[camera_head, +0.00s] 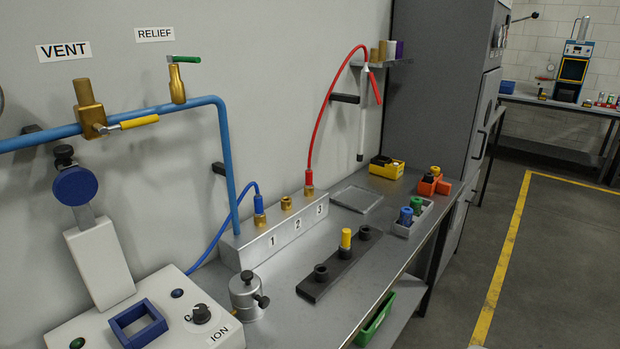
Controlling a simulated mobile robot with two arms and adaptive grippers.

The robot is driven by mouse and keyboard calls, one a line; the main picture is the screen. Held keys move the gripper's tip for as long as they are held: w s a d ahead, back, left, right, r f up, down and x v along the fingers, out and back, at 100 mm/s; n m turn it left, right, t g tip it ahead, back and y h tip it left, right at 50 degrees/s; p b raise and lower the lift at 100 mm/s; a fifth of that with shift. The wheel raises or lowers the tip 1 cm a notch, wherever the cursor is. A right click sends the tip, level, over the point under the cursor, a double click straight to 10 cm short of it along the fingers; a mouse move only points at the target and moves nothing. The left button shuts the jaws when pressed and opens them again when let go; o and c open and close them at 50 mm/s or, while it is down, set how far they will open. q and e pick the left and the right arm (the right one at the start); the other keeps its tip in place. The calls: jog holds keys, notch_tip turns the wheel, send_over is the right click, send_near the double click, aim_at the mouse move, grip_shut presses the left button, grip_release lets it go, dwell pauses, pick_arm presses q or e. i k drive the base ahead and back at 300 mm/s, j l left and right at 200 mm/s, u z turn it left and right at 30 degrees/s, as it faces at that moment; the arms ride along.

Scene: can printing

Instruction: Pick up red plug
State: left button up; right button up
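No loose red plug can be made out clearly. A red hose (323,112) runs from a red-collared brass fitting (309,185) on port 3 of the grey manifold (272,240) up to a red-tipped end (374,88) near a wall shelf. A small grey holder (421,222) on the right of the bench has blue plugs (405,215) and a green plug (416,204). A yellow plug (346,238) stands upright in the middle socket of a black rail (327,273). Neither of my grippers is in view.
An orange-red block (442,188) with dark and yellow pieces stands behind the grey holder, near a yellow box (394,172). An empty shallow tray (357,199) lies by the wall. A metal canister (246,297) and the ION unit (160,310) are at front left.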

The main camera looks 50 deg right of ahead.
aim_at(309, 183)
jog(key=z, duration=1.5)
jog(key=i+l+u, duration=0.25)
jog(key=l, duration=0.4)
jog(key=i, duration=0.1)
